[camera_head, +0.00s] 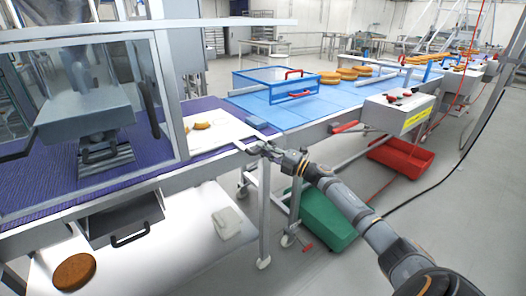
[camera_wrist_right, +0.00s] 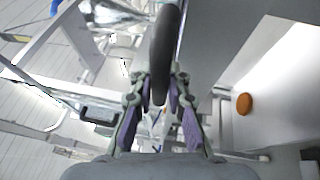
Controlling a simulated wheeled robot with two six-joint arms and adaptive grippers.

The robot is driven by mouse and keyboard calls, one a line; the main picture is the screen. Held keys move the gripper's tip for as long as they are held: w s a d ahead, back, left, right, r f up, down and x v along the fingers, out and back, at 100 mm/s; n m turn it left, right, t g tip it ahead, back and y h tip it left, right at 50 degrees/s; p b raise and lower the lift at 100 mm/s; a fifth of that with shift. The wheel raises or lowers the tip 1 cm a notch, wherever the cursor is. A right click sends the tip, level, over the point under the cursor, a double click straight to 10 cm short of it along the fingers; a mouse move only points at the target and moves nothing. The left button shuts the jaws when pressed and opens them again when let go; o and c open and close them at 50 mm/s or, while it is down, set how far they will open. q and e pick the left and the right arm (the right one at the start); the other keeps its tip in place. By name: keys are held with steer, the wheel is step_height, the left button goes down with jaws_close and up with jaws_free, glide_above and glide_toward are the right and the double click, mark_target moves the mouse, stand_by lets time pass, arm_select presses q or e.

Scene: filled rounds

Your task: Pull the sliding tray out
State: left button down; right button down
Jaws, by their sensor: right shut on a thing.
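A white tray (camera_head: 220,138) lies across the purple conveyor at its right end, with broken orange pieces (camera_head: 200,127) on it. My right gripper (camera_head: 262,149) is at the tray's front right corner, by the conveyor's near edge. In the right wrist view its two fingers (camera_wrist_right: 158,100) are shut on a dark, thick, rounded bar (camera_wrist_right: 168,45), which looks like a handle. How the bar joins the tray is hidden. A grey drawer-like box (camera_head: 125,215) with a black handle (camera_head: 130,238) hangs under the conveyor on the left. My left gripper is not in view.
A blue frame (camera_head: 290,97) with a red handle stands on the blue belt, near several orange rounds (camera_head: 350,73). A green crate (camera_head: 322,220) and a red crate (camera_head: 402,156) are on the floor. An orange round (camera_head: 74,271) lies on the white surface below.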

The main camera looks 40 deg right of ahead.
steer(key=c, duration=1.3)
jaws_free()
steer(key=shift+d, duration=0.3)
steer(key=shift+a, duration=0.1)
steer(key=shift+s, duration=0.1)
steer(key=v, duration=1.2)
